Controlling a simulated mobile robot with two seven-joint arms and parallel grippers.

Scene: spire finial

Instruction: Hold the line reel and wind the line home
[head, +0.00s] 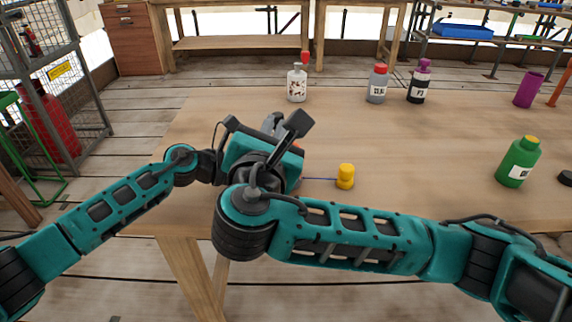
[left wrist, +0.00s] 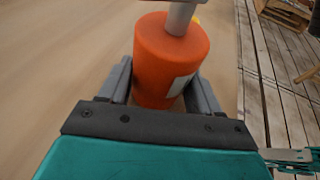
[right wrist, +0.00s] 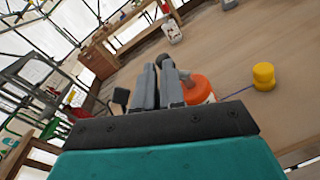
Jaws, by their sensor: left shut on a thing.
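The line reel is an orange cylinder (left wrist: 165,55) with a pale label and a grey post (left wrist: 180,18) on top. In the left wrist view, my left gripper (left wrist: 160,95) is shut around its sides. The reel also shows in the right wrist view (right wrist: 199,90), behind my right gripper (right wrist: 158,72). The right fingers look shut, with only a narrow gap, and overlap the reel's grey post; contact cannot be told.
A white bottle (head: 297,86), a grey bottle with a red cap (head: 377,84) and a dark bottle (head: 419,83) stand along the table's far side. A green bottle (head: 518,162) and a purple cup (head: 528,90) are at right. The middle of the table (head: 430,140) is clear.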

